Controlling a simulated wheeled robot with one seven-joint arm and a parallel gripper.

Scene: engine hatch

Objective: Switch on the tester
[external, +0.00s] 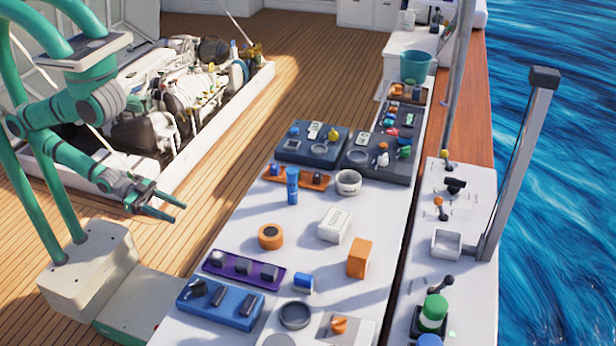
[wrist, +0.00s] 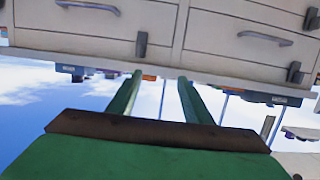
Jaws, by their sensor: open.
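My gripper (external: 178,212) is open and empty at the left, over the wooden deck, short of the white bench (external: 215,325). In the wrist view its two green fingers (wrist: 158,85) stand apart with nothing between them. I cannot tell for sure which item is the tester. Candidates are a dark blue-grey panel (external: 290,155) and a darker panel (external: 372,172), both carrying small coloured parts at the far end of the bench. A white box with a marked top (external: 335,225) stands mid-bench. No switch position is readable.
A purple tray (external: 225,277), a blue tray (external: 198,304), an orange roll (external: 270,236), a blue cylinder (external: 292,186) and an orange block (external: 359,258) crowd the bench. Drawers (wrist: 240,30) appear upside down in the wrist view. An open engine hatch (external: 180,100) lies behind the arm.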

